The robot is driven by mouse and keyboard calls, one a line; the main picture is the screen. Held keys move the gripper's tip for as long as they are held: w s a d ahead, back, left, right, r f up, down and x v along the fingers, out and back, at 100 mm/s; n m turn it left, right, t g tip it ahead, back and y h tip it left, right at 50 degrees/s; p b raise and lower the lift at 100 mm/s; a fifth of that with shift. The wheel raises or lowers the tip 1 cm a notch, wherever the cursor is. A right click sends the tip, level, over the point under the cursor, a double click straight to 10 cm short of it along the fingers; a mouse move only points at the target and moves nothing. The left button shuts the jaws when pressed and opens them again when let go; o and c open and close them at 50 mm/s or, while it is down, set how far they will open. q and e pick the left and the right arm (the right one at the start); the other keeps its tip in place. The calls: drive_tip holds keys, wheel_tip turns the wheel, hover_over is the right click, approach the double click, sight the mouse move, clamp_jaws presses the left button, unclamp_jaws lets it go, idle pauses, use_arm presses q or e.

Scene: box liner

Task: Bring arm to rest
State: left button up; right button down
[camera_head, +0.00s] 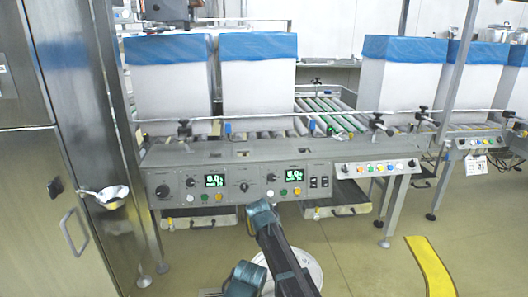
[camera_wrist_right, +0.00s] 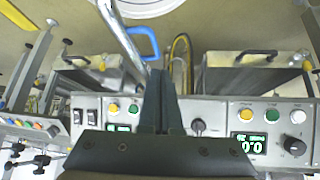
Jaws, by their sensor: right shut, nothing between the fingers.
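My right gripper (camera_wrist_right: 161,78) shows in the right wrist view. Its two dark fingers are together with nothing between them. It is in front of the grey control panel (camera_wrist_right: 215,112), which appears upside down in that view. In the head view an arm of mine rises from the bottom centre, and its teal upper end overlaps the front of the control panel (camera_head: 257,178). I cannot tell from that view whether it touches the panel. No gripper fingers can be made out there. My left gripper is in neither view.
White boxes with blue liners (camera_head: 258,85) stand on the roller conveyor (camera_head: 325,113) behind the panel. Drawers (camera_head: 335,204) hang below it. The floor (camera_head: 365,265) at right is mostly clear, with a yellow strip (camera_head: 430,265).

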drive_tip(key=s+d+f+g, duration=0.2)
drive_tip(key=s+d, duration=0.4)
drive_tip(key=s, duration=0.5)
drive_tip(key=s+d+f+n+g+y, duration=0.1)
drive_tip(key=s+d+g, duration=0.3)
drive_tip(key=s, duration=0.6)
drive_tip(key=s+d+f+g, duration=0.1)
drive_tip(key=s+d+f, duration=0.1)
drive_tip(key=s+d, duration=0.7)
drive_tip(key=s+a+r+n+g+h+p, duration=0.1)
drive_tip(key=s+a+n, duration=0.1)
drive_tip(key=s+a, duration=0.3)
drive_tip(key=s+a+r+n+p, duration=0.1)
drive_tip(key=s+a+n, duration=0.1)
drive_tip(key=a, duration=0.5)
wheel_tip(320, 180, up, 38)
drive_tip(key=p, duration=3.7)
drive_tip(key=shift+s+a+p, duration=0.2)
drive_tip(key=shift+a+p, duration=0.1)
drive_tip(key=shift+f, duration=0.15)
